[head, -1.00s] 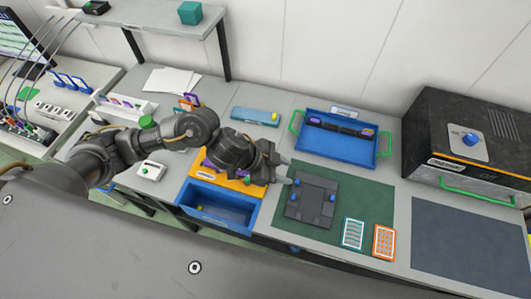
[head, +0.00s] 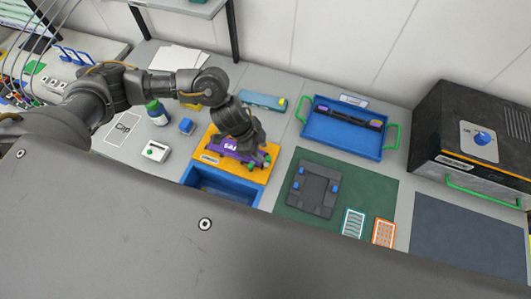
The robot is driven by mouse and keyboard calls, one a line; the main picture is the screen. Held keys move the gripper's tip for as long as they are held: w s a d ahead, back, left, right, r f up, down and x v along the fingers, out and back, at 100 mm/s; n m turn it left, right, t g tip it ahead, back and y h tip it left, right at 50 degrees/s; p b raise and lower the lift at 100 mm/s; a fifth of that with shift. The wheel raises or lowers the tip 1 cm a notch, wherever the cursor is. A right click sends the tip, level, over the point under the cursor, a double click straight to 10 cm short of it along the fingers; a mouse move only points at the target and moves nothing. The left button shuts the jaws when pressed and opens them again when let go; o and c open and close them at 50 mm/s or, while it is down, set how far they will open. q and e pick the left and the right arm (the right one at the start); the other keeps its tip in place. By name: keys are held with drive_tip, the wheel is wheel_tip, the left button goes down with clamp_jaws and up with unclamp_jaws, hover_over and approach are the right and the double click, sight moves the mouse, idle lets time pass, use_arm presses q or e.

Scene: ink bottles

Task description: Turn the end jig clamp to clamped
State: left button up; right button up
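An orange jig plate (head: 212,160) lies on the bench, with a purple block (head: 229,149) on it and small green parts (head: 252,166) near its right side. My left gripper (head: 256,158) points down over the right part of this plate, close to the green parts. Its fingers are small and dark, so I cannot tell whether they are open or shut, or whether they touch a green part. A dark grey jig (head: 314,190) with blue knobs (head: 334,188) lies on a green mat (head: 375,190) to the right. My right gripper is not in view.
A blue drawer (head: 245,193) sits below the orange plate. A blue tray (head: 340,138) with green handles lies behind the mat. A dark box (head: 470,110) with a blue knob stands at right. A green-capped bottle (head: 156,112) and a white device (head: 156,151) stand left.

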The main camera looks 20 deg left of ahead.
sight(268, 157)
use_arm(q)
drive_tip(key=shift+x, duration=2.1)
clamp_jaws()
